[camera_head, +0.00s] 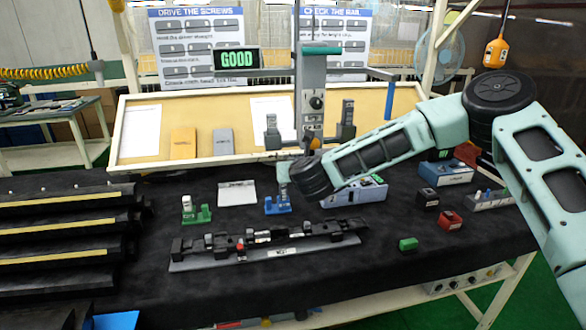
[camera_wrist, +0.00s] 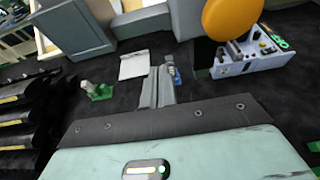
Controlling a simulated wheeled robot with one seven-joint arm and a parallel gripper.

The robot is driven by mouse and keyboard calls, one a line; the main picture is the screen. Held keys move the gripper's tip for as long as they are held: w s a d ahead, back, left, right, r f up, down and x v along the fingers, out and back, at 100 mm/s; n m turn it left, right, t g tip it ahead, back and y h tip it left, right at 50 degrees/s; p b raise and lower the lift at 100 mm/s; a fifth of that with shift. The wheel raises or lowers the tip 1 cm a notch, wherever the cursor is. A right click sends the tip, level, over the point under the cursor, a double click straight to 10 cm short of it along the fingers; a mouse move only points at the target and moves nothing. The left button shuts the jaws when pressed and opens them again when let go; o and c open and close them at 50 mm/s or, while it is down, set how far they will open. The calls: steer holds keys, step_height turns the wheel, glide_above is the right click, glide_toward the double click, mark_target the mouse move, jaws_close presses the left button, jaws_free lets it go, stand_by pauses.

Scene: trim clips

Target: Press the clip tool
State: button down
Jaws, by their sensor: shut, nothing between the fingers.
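No readable label names the clip tool. A small blue tool (camera_head: 278,207) stands upright on the black bench, and a green tool (camera_head: 196,213) with a pale upright part stands to its left. My gripper (camera_wrist: 158,84) is shut and empty, pointing down. In the wrist view its grey fingers partly cover the blue tool (camera_wrist: 174,74); I cannot tell whether they touch it. In the head view my wrist is just above and right of the blue tool. The green tool (camera_wrist: 98,91) is clear of my fingers in the wrist view.
A dark rail assembly (camera_head: 265,248) lies in front of the tools. A blue-grey box (camera_head: 355,191) is to the right. A tall column (camera_head: 311,85) with a blue lever (camera_head: 390,95) rises behind. A display (camera_head: 236,59) reads GOOD.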

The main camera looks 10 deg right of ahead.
steer(key=b+v, duration=0.3)
steer(key=v, duration=0.6)
steer(key=shift+s+r, duration=0.2)
steer(key=shift+s, duration=0.1)
steer(key=s+a+f+n+g+y+b, duration=0.2)
steer(key=s+a+f+n+g+y, duration=0.15)
steer(key=s+a+n+y, duration=0.8)
steer(key=s+a+f+n+g+h, duration=0.1)
steer(key=s+f+n+g+h, duration=0.2)
steer(key=s+n, duration=0.45)
steer(key=s+a+f+n+g+h, duration=0.2)
steer(key=s+n+g, duration=0.15)
steer(key=n, duration=0.65)
steer(key=s+d+n+g+h+b, duration=0.2)
steer(key=s+d+n+g+h, duration=0.2)
steer(key=s+d+n, duration=0.9)
steer(key=s+n+h, duration=0.1)
steer(key=s+h, duration=0.1)
steer(key=s, duration=0.1)
steer(key=shift+d+n, duration=0.2)
steer(key=shift+n, duration=0.2)
